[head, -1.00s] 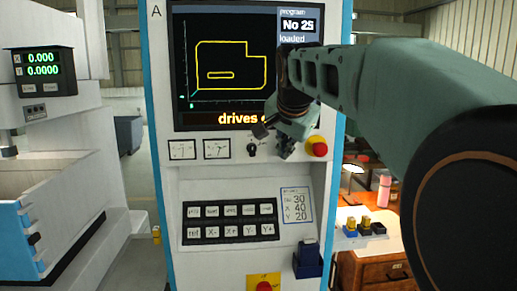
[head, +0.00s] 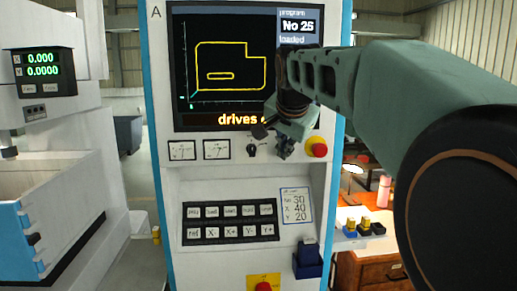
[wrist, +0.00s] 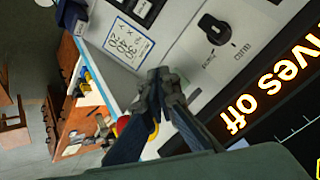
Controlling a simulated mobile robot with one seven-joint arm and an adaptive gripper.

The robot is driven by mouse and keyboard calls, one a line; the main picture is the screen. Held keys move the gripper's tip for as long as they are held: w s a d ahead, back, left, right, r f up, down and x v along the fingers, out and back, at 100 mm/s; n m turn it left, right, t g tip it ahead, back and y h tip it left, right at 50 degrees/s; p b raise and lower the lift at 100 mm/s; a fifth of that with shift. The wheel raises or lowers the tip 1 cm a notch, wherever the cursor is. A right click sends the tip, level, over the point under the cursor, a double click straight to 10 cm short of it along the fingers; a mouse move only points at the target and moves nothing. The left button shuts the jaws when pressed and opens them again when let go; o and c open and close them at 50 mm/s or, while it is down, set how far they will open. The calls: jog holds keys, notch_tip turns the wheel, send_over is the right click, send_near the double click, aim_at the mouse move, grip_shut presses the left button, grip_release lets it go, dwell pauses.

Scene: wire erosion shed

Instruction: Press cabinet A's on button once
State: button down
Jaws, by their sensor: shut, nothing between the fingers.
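Cabinet A (head: 158,120) stands upright in the middle of the head view, with the letter A at its top left. Its screen (head: 225,65) shows a yellow outline, and in the wrist view the screen text (wrist: 270,88) reads "drives off". My gripper (head: 285,153) is shut and empty, in front of the control strip between a black rotary switch (head: 252,150) and a red mushroom button (head: 317,146). The wrist view shows the shut fingertips (wrist: 160,80) close to the panel; contact cannot be told. No button marked on is readable; the panel behind the fingers is hidden.
A two-row keypad (head: 229,221) and a label with numbers (head: 296,205) sit below. Another red button on a yellow plate (head: 264,285) and a blue block (head: 307,262) are lower down. A machine (head: 50,170) stands left, a wooden desk (head: 375,270) right.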

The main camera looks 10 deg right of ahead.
jog(key=shift+w, duration=0.25)
jog(key=shift+w+p, duration=0.3)
jog(key=shift+w, duration=0.1)
dwell(0.5)
jog(key=shift+s, duration=0.2)
jog(key=shift+s+b, duration=0.55)
jog(key=shift+s, duration=0.1)
jog(key=s+b, duration=0.2)
jog(key=s, duration=0.3)
jog(key=shift+s+r+b, duration=0.1)
jog(key=shift+r+b, duration=0.05)
jog(key=shift+b, duration=0.2)
